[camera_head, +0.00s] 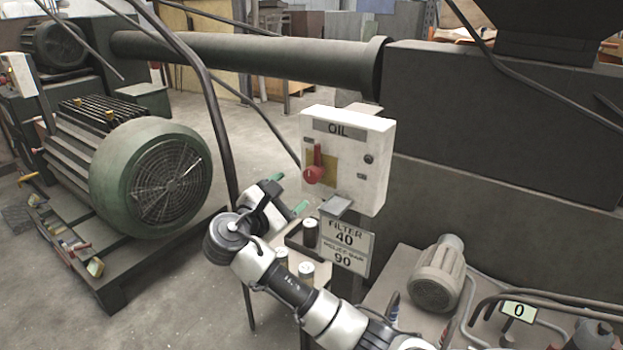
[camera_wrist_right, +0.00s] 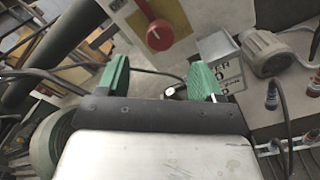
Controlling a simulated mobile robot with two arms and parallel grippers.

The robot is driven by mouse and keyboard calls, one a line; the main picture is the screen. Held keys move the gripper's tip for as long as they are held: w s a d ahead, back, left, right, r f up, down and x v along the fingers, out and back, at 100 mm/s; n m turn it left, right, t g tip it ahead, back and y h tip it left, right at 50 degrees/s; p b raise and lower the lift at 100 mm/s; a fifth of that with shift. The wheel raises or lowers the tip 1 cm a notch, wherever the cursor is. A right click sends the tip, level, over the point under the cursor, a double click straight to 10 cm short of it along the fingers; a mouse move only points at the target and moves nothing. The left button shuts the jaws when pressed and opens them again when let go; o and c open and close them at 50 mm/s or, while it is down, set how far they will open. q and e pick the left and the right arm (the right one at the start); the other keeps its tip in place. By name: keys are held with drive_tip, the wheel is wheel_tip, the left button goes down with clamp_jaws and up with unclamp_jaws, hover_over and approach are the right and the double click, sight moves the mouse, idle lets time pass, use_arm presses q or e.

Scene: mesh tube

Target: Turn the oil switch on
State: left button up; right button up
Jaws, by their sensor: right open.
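The oil switch box (camera_head: 372,150) is a white box labelled OIL, in the middle of the head view. Its red switch handle (camera_head: 314,172) is on a yellow plate, with the round knob at the lower end and the lever pointing up. In the right wrist view the red knob (camera_wrist_right: 160,35) shows ahead, beyond the fingertips. My right gripper (camera_head: 288,194) is open and empty, with green fingertips, just left of and below the box. It also shows in the right wrist view (camera_wrist_right: 160,78). It is apart from the handle. My left gripper is not in view.
A sign reading FILTER 40 (camera_head: 346,243) hangs below the box. A small motor (camera_head: 438,274) stands at the lower right. A large green motor (camera_head: 150,178) is at the left. A dark cable (camera_head: 214,110) runs down left of my right gripper.

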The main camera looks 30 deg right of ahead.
sight(309, 179)
drive_tip(key=x, duration=0.9)
drive_tip(key=shift+d, duration=0.1)
drive_tip(key=shift+c, duration=0.5)
drive_tip(key=shift+f, duration=0.1)
drive_tip(key=c, duration=0.8)
